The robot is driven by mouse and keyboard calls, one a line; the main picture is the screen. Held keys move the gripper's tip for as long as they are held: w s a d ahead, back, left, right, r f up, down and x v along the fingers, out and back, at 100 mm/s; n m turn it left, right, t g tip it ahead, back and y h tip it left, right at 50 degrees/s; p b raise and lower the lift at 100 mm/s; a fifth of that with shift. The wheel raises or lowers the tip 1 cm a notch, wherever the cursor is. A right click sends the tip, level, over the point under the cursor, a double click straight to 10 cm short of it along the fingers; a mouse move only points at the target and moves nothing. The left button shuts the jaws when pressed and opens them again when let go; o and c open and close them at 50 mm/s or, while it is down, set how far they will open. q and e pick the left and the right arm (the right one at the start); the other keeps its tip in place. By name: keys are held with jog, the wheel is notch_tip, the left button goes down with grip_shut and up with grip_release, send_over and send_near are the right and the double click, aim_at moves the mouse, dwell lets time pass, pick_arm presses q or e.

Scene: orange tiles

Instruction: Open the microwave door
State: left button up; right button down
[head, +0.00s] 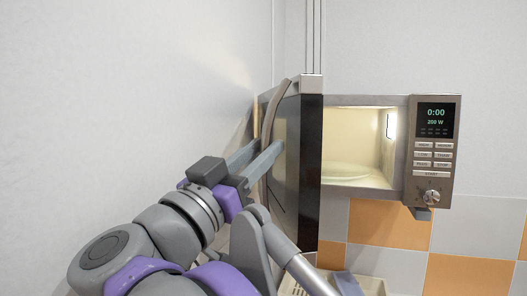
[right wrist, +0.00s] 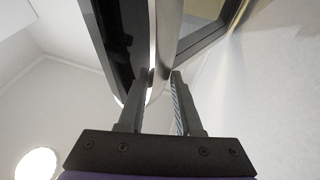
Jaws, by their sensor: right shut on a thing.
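The microwave (head: 433,188) is at the right in the head view, with its lit cavity and glass turntable (head: 345,171) showing. Its dark door (head: 308,170) stands wide open, swung out toward me and seen nearly edge-on. The curved metal door handle (head: 282,92) is on the door's left side. My right gripper (head: 268,149) reaches in from the lower left and is shut on the handle. In the right wrist view the handle (right wrist: 167,30) runs between the fingers of the right gripper (right wrist: 162,75). My left gripper is not in view.
A plain white wall (head: 130,90) is close on the left of the door and my right arm. Orange and white tiles (head: 388,228) cover the wall below the microwave. A cream basket-like container (head: 372,285) shows at the bottom, partly hidden.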

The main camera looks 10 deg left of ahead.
jog(key=shift+r, duration=0.2)
jog(key=c, duration=0.9)
grip_release()
jog(key=o, duration=0.3)
jog(key=shift+w+f, duration=0.2)
jog(key=shift+w, duration=0.25)
jog(key=shift+o, duration=0.2)
jog(key=shift+s+f, duration=0.1)
jog(key=shift+s, duration=0.25)
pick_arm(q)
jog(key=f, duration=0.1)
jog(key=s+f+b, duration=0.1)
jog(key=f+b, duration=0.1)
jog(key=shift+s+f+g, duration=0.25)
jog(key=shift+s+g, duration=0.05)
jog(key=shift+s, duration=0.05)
pick_arm(e)
jog(key=v, duration=1)
jog(key=shift+a, duration=0.15)
jog(key=shift+f, duration=0.1)
